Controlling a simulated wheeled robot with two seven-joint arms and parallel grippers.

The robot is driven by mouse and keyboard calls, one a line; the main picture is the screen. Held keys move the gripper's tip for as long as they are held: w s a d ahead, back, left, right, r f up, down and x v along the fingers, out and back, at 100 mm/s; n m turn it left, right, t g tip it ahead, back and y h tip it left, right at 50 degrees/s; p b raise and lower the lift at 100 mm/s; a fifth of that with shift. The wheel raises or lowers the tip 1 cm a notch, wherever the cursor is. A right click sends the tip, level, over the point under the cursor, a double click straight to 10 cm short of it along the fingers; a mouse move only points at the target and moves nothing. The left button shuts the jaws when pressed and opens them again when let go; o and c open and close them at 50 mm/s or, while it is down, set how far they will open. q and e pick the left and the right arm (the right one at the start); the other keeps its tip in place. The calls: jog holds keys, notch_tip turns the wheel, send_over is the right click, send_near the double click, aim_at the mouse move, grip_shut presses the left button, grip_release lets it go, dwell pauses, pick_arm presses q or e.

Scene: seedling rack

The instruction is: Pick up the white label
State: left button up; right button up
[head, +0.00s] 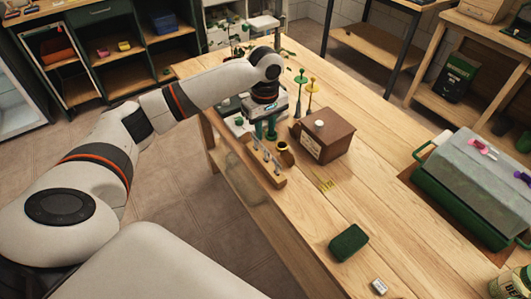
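A pale paper patch (310,147) is on the front of a brown wooden box (335,142) right of the gripper. My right gripper is not in view.
A green-based propagator with a clear lid (470,170) stands at right, with a pink piece (481,146) on it. A dark green block (348,243) and a small whitish block (379,286) lie near the front. Green and yellow stakes (308,92) stand behind the box.

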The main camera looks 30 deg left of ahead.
aim_at(266, 153)
pick_arm(q)
notch_tip(266, 153, down, 8)
jog(key=shift+s+d+f+p, duration=0.15)
jog(key=shift+f+p, duration=0.1)
jog(key=shift+p, duration=0.3)
grip_shut()
